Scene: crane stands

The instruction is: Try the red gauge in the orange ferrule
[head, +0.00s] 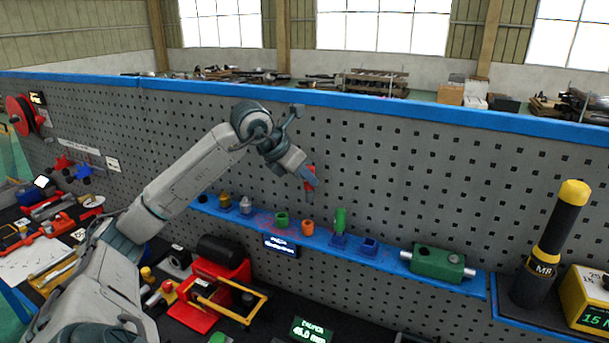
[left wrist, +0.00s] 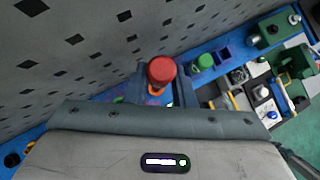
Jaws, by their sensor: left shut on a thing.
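My left gripper (head: 309,184) is shut on the red gauge (head: 311,173) and holds it in the air in front of the pegboard, above the blue shelf. In the left wrist view the round red top of the gauge (left wrist: 161,71) shows between the fingers. The orange ferrule (head: 307,227) stands on the shelf below the gripper, with a clear gap between them in the head view. In the left wrist view part of the orange ferrule (left wrist: 155,91) shows just beside the red top; the rest is hidden. My right gripper is not in view.
A green ferrule (head: 282,219) stands left of the orange one. To the right are a green gauge (head: 340,217) in a blue holder, an empty-looking blue holder (head: 369,246) and a green block (head: 438,264). The pegboard (head: 400,170) rises close behind the shelf.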

